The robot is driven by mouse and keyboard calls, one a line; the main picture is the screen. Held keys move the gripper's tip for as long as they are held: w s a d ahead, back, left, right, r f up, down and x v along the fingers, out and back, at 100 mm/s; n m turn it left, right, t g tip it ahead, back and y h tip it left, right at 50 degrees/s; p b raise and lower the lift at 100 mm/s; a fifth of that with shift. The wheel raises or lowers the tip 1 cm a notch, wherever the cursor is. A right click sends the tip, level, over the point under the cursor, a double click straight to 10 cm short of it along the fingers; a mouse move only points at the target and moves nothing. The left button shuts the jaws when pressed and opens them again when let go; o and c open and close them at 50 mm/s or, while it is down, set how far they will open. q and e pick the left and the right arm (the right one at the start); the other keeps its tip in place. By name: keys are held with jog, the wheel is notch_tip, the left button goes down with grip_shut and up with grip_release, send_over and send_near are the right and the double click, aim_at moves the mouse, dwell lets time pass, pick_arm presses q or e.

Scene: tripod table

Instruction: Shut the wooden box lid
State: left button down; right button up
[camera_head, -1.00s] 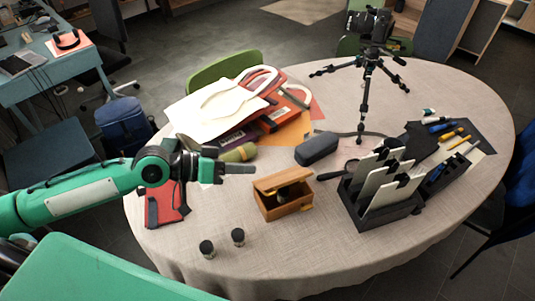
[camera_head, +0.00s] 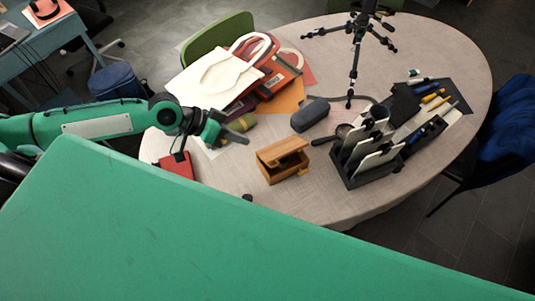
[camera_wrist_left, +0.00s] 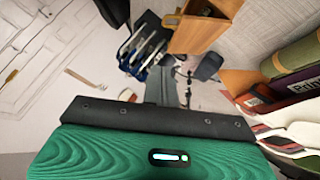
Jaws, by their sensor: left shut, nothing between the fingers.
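The wooden box (camera_head: 286,171) stands on the cloth-covered round table, near the middle of the head view. Its lid (camera_head: 282,150) is raised at a tilt, leaving a dark gap at the front. My left gripper (camera_head: 240,134) is shut and empty, to the left of the box and apart from it in the picture. Part of the wooden box (camera_wrist_left: 195,35) also shows at the top of the left wrist view, cut off by the frame edge. My right gripper is not in view.
A black organizer (camera_head: 362,165) stands right of the box. A dark case (camera_head: 310,115) lies behind it, and a tripod (camera_head: 355,60) farther back. Bags and folders (camera_head: 235,75) lie behind my left gripper. A large green surface covers the lower head view.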

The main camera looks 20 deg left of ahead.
pick_arm(q)
jog(key=p, duration=0.3)
send_over(268, 165)
jog(key=w+a, duration=0.2)
jog(key=f, duration=0.4)
jog(key=shift+s+d+f, duration=0.25)
jog(key=shift+f, duration=0.1)
jog(key=shift+s+d+f+p, duration=0.25)
jog(key=shift+f+p, duration=0.1)
jog(key=shift+f, duration=0.25)
jog(key=shift+s+d+f+p, duration=0.2)
jog(key=shift+f+p, duration=0.1)
jog(key=shift+f, duration=0.25)
jog(key=shift+s+d+f, duration=0.15)
jog(key=shift+s+f, duration=0.1)
jog(key=shift+f, duration=0.5)
